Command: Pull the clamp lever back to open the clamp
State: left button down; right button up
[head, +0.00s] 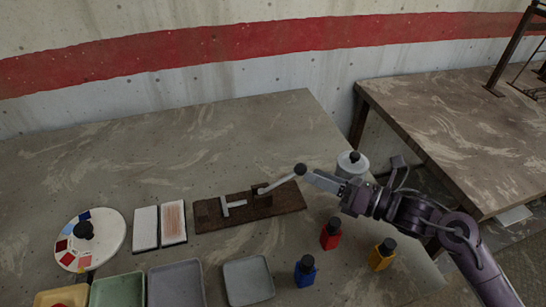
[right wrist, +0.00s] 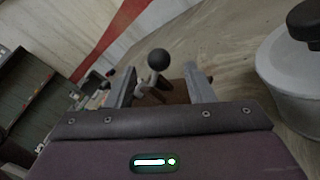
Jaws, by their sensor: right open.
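The clamp is mounted on a dark brown board (head: 285,204) on the table. Its grey clamp lever (head: 277,186) slopes up to the right and ends in a black ball knob (head: 300,169). My right gripper (head: 314,178) comes in from the right, with its fingertips at the knob end of the lever. In the right wrist view the black knob (right wrist: 159,60) shows between the two open fingers (right wrist: 161,78). I cannot tell whether a finger touches it. A light grey L-shaped piece (head: 232,204) sits on the board's left part. My left gripper is not in view.
A white lidded pot (head: 352,164) stands close behind my right gripper. Red (head: 331,234), blue (head: 305,271) and yellow (head: 382,254) bottles stand in front. Trays (head: 247,280), two pads (head: 173,223) and a round palette (head: 110,240) lie left. The table's back is clear.

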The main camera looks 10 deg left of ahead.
aim_at(303, 170)
jog(key=x, duration=0.1)
jog(key=p+x, duration=0.1)
jog(key=x, duration=0.2)
jog(key=shift+a+r, duration=0.2)
jog(key=shift+r, duration=0.05)
jog(key=shift+p+x, duration=0.35)
jog(key=shift+x, duration=0.65)
jog(key=shift+w+a+f, duration=0.1)
jog(key=shift+a+f, duration=0.05)
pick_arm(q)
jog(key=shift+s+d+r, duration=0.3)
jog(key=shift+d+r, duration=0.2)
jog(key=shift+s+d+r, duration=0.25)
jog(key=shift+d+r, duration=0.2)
pick_arm(e)
grip_shut()
